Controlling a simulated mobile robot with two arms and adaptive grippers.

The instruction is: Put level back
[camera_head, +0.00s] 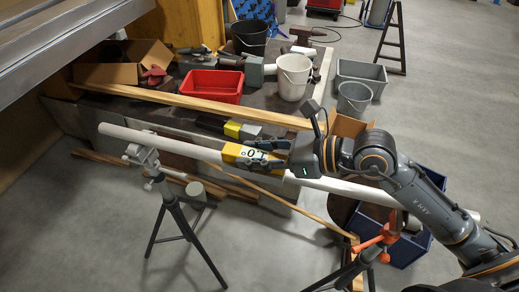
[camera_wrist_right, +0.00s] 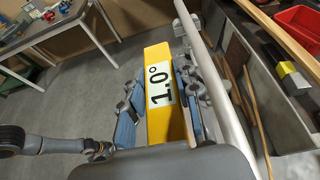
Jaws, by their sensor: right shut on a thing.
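The yellow level (camera_head: 243,154) has a white display reading 1.0°. My right gripper (camera_head: 285,157) is shut on it. In the right wrist view the level (camera_wrist_right: 157,75) lies between the two fingers of the gripper (camera_wrist_right: 160,100). A long white pipe (camera_head: 130,134) runs beside the level, and in the head view the level overlaps it. I cannot tell whether they touch. A grey tripod stand (camera_head: 168,195) carries the pipe's left part, and an orange-headed stand (camera_head: 378,243) is near its right part.
Behind the pipe is a low platform with a red bin (camera_head: 212,86), a white bucket (camera_head: 293,76), a black bucket (camera_head: 249,37), a cardboard box (camera_head: 110,73) and a yellow-ended dark object (camera_head: 232,129). A blue crate (camera_head: 408,250) stands right.

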